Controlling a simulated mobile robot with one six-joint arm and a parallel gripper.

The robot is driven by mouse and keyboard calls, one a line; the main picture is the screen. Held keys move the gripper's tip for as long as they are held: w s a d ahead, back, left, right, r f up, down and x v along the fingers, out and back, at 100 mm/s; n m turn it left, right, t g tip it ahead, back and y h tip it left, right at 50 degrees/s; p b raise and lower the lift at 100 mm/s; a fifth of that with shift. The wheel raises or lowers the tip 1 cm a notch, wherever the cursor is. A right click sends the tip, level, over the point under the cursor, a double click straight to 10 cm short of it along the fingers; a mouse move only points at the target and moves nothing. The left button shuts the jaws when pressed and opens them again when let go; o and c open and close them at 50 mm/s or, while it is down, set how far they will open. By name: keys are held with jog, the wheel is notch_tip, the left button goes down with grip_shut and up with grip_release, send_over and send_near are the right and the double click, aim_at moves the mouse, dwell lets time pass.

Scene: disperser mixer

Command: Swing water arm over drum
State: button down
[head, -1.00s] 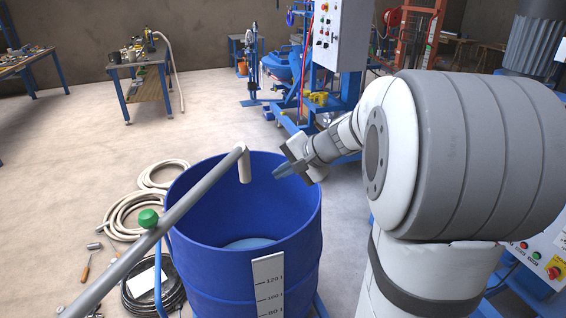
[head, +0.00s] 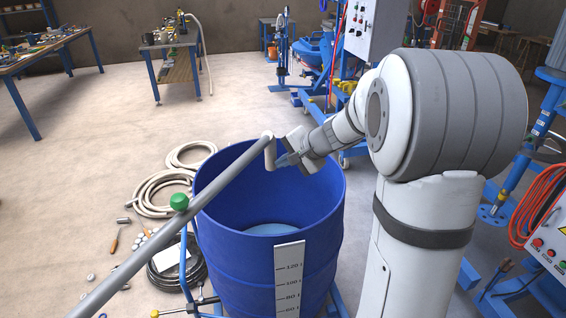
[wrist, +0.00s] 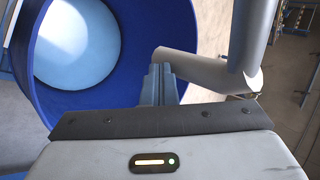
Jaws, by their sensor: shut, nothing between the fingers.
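The water arm (head: 190,216) is a grey pipe that rises from the lower left to the drum's mouth. Its short spout (head: 270,153) bends down over the drum opening. The blue drum (head: 232,265) stands open with pale blue liquid (head: 272,229) inside and a white level scale on its front. My gripper (head: 285,161) is shut and empty, over the drum mouth just right of the spout. In the wrist view the shut fingers (wrist: 160,84) lie close beside the pale pipe end (wrist: 197,72); I cannot tell whether they touch.
A green knob (head: 179,202) sits beside the pipe. Coiled hoses (head: 158,192) and small tools lie on the floor left of the drum. A control cabinet (head: 372,30) stands behind. Workbenches stand at the back left, with open floor before them.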

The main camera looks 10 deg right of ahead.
aim_at(274, 159)
jog(key=w+a+n, duration=0.1)
jog(key=w+a, duration=0.3)
jog(key=a, duration=0.1)
jog(key=shift+w+g+y, duration=0.2)
jog(key=shift+g+y, duration=0.1)
jog(key=shift+s+d+f+b, duration=0.15)
jog(key=shift+s+d+b, duration=0.4)
jog(key=shift+d, duration=0.05)
jog(key=shift+s+d+f+b, duration=0.15)
jog(key=shift+s+d+b, duration=0.35)
jog(key=shift+d, duration=0.05)
jog(key=b+v, duration=0.1)
jog(key=v, duration=1)
jog(key=s+a+f+n+g+h, duration=0.1)
jog(key=s+f+n+h, duration=0.2)
jog(key=s, duration=1)
jog(key=s+a+f+n+g+h, duration=0.2)
jog(key=s+f+n, duration=0.3)
jog(key=s, duration=0.8)
notch_tip(274, 159, down, 3)
jog(key=shift+a+r+n+h, duration=0.2)
jog(key=shift+a+n+h, duration=0.15)
jog(key=shift+h, duration=0.55)
